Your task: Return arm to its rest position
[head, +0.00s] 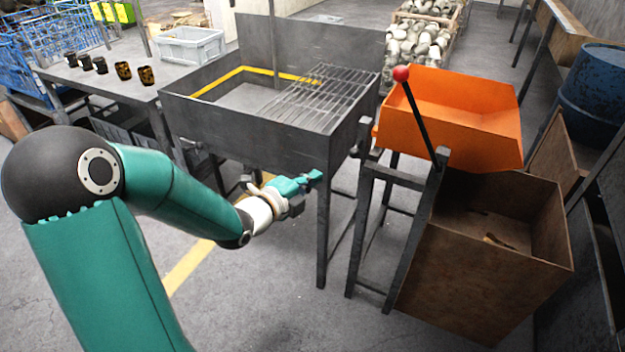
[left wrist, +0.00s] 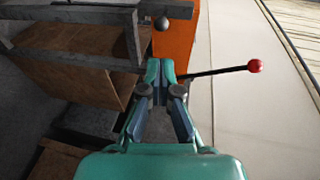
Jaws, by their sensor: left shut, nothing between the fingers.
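My left arm comes in from the left in the head view. Its gripper (head: 305,181) is in front of the dark metal table (head: 250,136), below the level of its top, near its front right leg. The fingers are shut with nothing between them. In the left wrist view the shut gripper (left wrist: 159,68) shows from behind, with the red-knobbed lever (left wrist: 220,71) to its right. My right gripper is in neither view.
An orange tray (head: 440,135) with the lever stands on a dark frame right of the table. A rusty open bin (head: 480,285) is below it. A wire grate (head: 318,95) lies on the table. A side table (head: 85,85) with several small parts is at left. Floor in front is clear.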

